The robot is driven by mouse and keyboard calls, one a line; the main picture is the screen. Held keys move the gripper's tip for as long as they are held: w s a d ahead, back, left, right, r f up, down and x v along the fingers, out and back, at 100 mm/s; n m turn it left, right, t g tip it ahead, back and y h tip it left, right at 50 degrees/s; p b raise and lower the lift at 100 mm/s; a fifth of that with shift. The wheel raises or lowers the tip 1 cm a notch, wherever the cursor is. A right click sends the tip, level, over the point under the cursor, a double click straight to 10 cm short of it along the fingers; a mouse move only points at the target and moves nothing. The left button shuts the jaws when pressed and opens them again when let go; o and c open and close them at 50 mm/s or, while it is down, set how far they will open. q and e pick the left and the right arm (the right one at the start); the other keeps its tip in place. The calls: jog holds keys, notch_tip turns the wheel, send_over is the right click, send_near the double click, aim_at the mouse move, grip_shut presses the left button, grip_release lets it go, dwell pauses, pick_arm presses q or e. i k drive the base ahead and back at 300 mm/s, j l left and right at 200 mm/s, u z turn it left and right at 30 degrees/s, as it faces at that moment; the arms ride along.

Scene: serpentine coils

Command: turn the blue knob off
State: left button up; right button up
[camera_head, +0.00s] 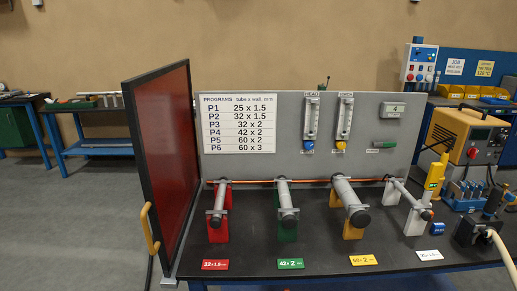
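The blue knob (308,145) sits at the bottom of the left flow meter (311,119), which is labelled HEAD, on the grey upright panel (240,169). Its turned position is too small to tell. A second flow meter (344,118) to its right has a yellow-orange knob (341,146). The floats inside the tubes are too small to read. Neither of my grippers is in view, and nothing touches the blue knob.
Tube stands in red (219,230), green (287,231) and yellow (353,230) stand on the dark bench (320,237) before the panel. A dark red framed screen (166,160) borders the left. An orange machine (466,134) and tools crowd the right.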

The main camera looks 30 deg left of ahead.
aim_at(309, 144)
jog(key=i+l+u, duration=0.25)
jog(key=u, duration=0.25)
jog(key=i+l+u, duration=0.15)
jog(key=l+u, duration=0.2)
jog(key=u, duration=0.15)
jog(key=i+l+u, duration=0.1)
jog(key=l+u, duration=0.35)
